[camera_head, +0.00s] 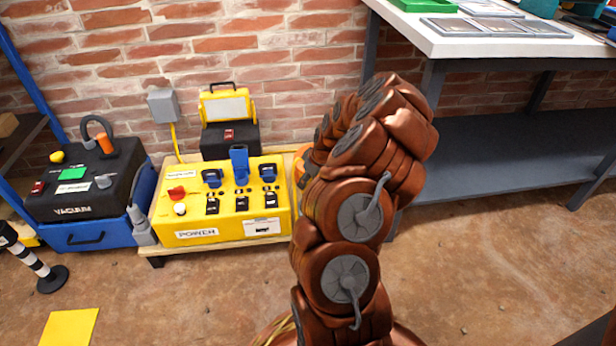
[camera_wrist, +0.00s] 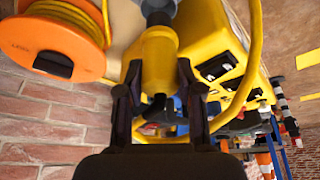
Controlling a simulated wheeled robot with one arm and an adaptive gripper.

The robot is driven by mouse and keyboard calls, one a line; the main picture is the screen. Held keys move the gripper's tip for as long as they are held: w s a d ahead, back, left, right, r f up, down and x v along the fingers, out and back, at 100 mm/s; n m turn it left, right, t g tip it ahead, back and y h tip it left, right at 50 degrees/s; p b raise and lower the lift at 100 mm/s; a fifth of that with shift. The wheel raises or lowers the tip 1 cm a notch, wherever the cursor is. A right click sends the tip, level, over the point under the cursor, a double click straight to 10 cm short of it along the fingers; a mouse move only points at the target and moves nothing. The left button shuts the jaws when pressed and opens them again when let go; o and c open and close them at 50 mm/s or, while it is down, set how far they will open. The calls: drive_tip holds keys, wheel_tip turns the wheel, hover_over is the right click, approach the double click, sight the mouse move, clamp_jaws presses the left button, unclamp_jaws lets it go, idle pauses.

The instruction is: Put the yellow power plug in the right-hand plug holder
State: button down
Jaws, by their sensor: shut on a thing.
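In the wrist view my gripper (camera_wrist: 158,82) is shut on the yellow power plug (camera_wrist: 159,58), with one dark finger on each side of it. The plug has a grey end at the top of that view, and a yellow cable (camera_wrist: 254,55) loops around beside it. In the head view my arm hides the gripper and plug. The yellow power box (camera_head: 222,228) has several blue fittings on top; the middle one stands tall, and the right-hand one (camera_head: 268,173) is lower. I cannot tell which part is the right-hand plug holder. Dark sockets (camera_wrist: 216,66) on the yellow box show in the wrist view.
An orange cable reel (camera_wrist: 55,40) is close by in the wrist view. A black vacuum unit (camera_head: 85,185) stands left of the power box, and a yellow-and-black case (camera_head: 228,125) behind it. A white-topped workbench (camera_head: 470,45) is at the right. The front floor is mostly clear.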

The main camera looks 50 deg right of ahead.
drive_tip(key=shift+f+b, duration=0.5)
drive_tip(key=shift+f, duration=1.35)
drive_tip(key=shift+f, duration=0.7)
drive_tip(key=c, duration=0.7)
unclamp_jaws()
drive_tip(key=shift+o, duration=0.3)
drive_tip(key=o, duration=0.4)
drive_tip(key=shift+o, duration=0.2)
drive_tip(key=shift+r+p, duration=1.1)
drive_tip(key=shift+r, duration=2.4)
